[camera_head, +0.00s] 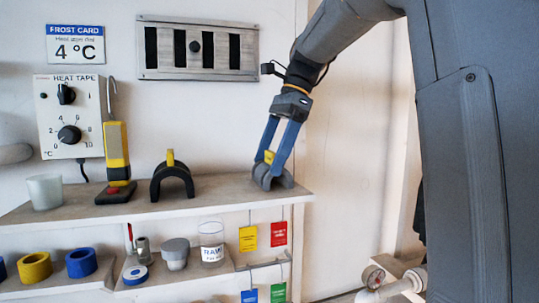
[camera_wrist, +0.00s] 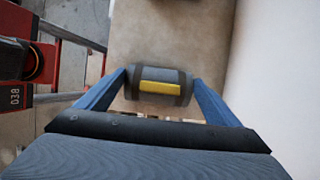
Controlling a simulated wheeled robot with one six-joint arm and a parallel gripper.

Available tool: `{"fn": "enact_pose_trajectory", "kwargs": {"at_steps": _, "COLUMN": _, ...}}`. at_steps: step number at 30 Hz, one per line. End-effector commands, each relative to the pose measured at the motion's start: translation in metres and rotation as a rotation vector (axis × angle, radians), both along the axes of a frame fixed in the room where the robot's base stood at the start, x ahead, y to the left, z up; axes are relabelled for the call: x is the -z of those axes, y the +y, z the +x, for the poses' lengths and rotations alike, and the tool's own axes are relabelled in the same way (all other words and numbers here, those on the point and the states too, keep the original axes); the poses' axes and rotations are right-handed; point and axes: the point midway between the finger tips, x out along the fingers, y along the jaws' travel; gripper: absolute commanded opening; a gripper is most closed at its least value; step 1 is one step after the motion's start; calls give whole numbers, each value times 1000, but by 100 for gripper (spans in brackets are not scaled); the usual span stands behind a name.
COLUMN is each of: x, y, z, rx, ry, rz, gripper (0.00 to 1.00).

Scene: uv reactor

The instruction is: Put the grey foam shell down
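The grey foam shell (camera_head: 272,180) is a small half-round arch with a yellow tab. It is at the right end of the upper shelf (camera_head: 225,190), on it or just above it; I cannot tell which. My gripper (camera_head: 270,162) reaches down from above with two blue fingers, one at each side of the shell. In the wrist view the shell (camera_wrist: 172,74) sits between the fingertips (camera_wrist: 160,80), which meet its two ends. Its yellow tab faces the camera. Its underside is hidden.
A black foam arch (camera_head: 172,180) with a yellow tab stands left on the shelf. Beside it are a yellow-and-black tool (camera_head: 117,155) and a frosted cup (camera_head: 45,191). Coloured tags (camera_head: 279,233) hang below the shelf's right end. The wall is close behind.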

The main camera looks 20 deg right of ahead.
Motion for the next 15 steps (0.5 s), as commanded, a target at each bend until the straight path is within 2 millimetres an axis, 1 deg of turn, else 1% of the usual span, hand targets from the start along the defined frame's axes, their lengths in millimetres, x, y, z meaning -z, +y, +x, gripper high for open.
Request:
{"fn": "enact_pose_trajectory", "kwargs": {"at_steps": 1, "x": 0, "y": 0, "z": 0, "rx": 0, "ry": 0, "rz": 0, "gripper": 96}}
{"fn": "enact_pose_trajectory", "kwargs": {"at_steps": 2, "x": 0, "y": 0, "z": 0, "rx": 0, "ry": 0, "rz": 0, "gripper": 100}}
{"fn": "enact_pose_trajectory", "kwargs": {"at_steps": 10, "x": -2, "y": 0, "z": 0, "rx": 0, "ry": -1, "rz": 0, "gripper": 100}}
{"fn": "enact_pose_trajectory", "kwargs": {"at_steps": 13, "x": -9, "y": -3, "z": 1, "rx": 1, "ry": -2, "rz": 0, "gripper": 100}}
{"fn": "enact_pose_trajectory", "kwargs": {"at_steps": 15, "x": -17, "y": -7, "z": 1, "rx": 2, "ry": -3, "rz": -1, "gripper": 100}}
